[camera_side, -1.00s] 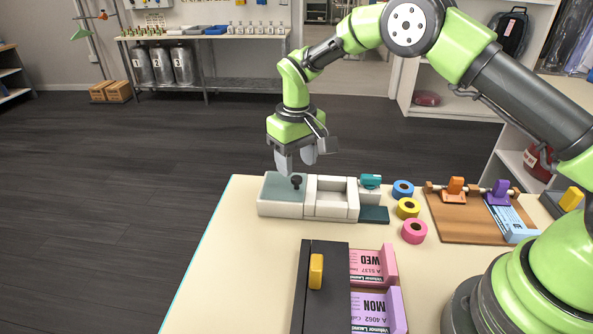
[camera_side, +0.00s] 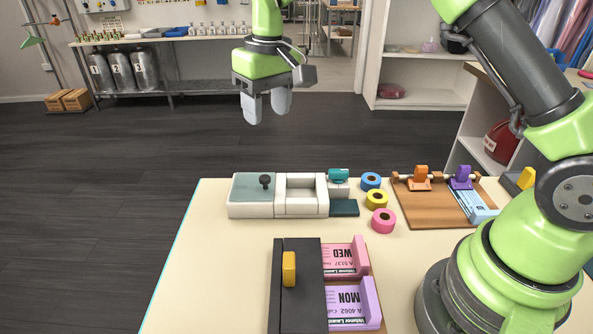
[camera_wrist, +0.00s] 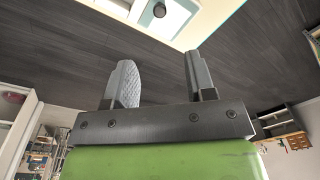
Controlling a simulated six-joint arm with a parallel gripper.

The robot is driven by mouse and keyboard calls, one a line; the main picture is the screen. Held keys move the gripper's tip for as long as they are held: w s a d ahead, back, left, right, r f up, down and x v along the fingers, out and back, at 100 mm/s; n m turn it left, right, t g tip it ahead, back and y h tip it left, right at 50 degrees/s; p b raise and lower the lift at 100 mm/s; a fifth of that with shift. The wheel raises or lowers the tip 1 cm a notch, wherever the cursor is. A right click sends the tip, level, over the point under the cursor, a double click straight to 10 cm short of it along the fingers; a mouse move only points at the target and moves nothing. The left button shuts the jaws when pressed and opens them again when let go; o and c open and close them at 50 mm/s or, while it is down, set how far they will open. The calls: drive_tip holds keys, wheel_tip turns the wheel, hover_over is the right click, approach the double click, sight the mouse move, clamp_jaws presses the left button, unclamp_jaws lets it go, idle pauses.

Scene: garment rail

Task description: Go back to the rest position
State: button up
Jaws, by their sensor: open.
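My gripper (camera_side: 267,106) is raised in the air above and behind the white box at the table's far edge. Its two grey fingers point down and stand apart with nothing between them. In the wrist view my gripper (camera_wrist: 160,80) also shows its fingers apart and empty. The white box (camera_side: 251,210) has a glass-like lid with a dark knob (camera_side: 265,181) on its left part and an open tray (camera_side: 301,196) on its right part. Part of the box and its knob shows at the top of the wrist view.
The table (camera_side: 200,255) holds a dark box with a yellow handle (camera_side: 289,269), pink and purple tag holders, blue, yellow and pink tape rolls (camera_side: 383,221), and a wooden board (camera_side: 428,213) with orange and purple clips. The air around my gripper is free.

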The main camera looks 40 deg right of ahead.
drive_tip(key=s+d+r+m+t+y, duration=0.1)
drive_tip(key=s+r+m+t, duration=0.15)
drive_tip(key=s+r, duration=1)
drive_tip(key=s+f+m+t, duration=0.1)
drive_tip(key=s+t, duration=0.3)
drive_tip(key=s, duration=0.9)
drive_tip(key=shift+d+f+y, duration=0.3)
drive_tip(key=shift+d+f, duration=0.1)
drive_tip(key=shift+f, duration=0.2)
